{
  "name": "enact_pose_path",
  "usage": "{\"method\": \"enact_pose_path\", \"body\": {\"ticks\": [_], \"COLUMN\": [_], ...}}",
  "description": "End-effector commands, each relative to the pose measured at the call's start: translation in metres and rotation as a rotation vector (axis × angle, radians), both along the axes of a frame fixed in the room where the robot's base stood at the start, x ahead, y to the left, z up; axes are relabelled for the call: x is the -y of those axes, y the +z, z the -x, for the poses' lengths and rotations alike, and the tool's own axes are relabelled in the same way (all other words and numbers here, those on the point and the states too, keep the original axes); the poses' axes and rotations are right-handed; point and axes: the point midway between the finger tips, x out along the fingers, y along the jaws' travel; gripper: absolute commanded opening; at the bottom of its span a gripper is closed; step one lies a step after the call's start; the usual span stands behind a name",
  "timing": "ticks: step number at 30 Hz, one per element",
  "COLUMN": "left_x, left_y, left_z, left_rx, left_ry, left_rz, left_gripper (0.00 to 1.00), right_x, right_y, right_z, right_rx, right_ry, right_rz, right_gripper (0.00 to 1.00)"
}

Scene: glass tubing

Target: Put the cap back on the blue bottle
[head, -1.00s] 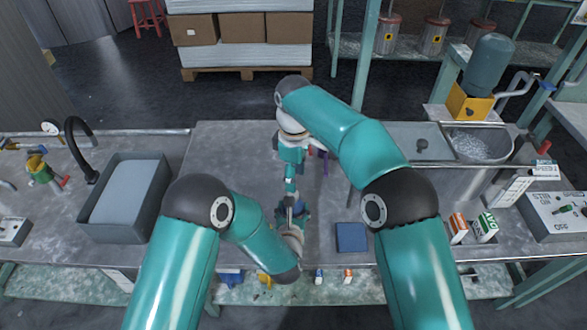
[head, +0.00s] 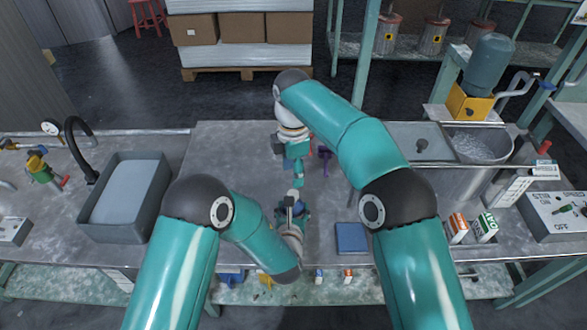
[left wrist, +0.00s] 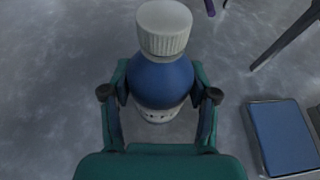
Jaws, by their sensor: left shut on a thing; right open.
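The blue bottle (left wrist: 160,82) stands upright between the fingers of my left gripper (left wrist: 160,98) in the left wrist view. The white ribbed cap (left wrist: 164,28) sits on top of the bottle's neck and looks level; how tightly it is seated cannot be told. In the head view the cap (head: 292,194) shows just beyond my left gripper (head: 291,210), and the bottle's body is mostly hidden there. My right gripper (head: 298,178) is open, beyond the cap and apart from it. Its fingers are small and partly hidden by its own wrist.
A blue square pad (head: 351,237) lies right of the left gripper. A purple item (head: 324,156) lies near the right gripper. A grey tub (head: 124,200) stands left, a sink basin (head: 480,146) right. The tabletop between the tub and my left arm is mostly clear.

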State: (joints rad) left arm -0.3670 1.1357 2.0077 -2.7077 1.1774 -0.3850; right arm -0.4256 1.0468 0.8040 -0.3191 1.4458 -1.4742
Motion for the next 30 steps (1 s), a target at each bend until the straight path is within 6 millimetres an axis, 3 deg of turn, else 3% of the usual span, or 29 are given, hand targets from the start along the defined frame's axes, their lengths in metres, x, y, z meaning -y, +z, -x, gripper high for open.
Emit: {"method": "enact_pose_path", "body": {"ticks": [18,30], "left_x": [0.0,0.0], "left_y": [0.0,0.0], "left_z": [0.0,0.0], "left_rx": [0.001,0.001], "left_ry": [0.0,0.0], "left_rz": [0.0,0.0], "left_gripper": [0.0,0.0], "right_x": [0.0,0.0], "right_y": [-0.073,-0.078], "right_z": [0.0,0.0], "right_rx": [-0.001,0.0], "right_ry": [-0.001,-0.001], "right_rz": [0.0,-0.001], "right_gripper": [0.52,0.5]}}
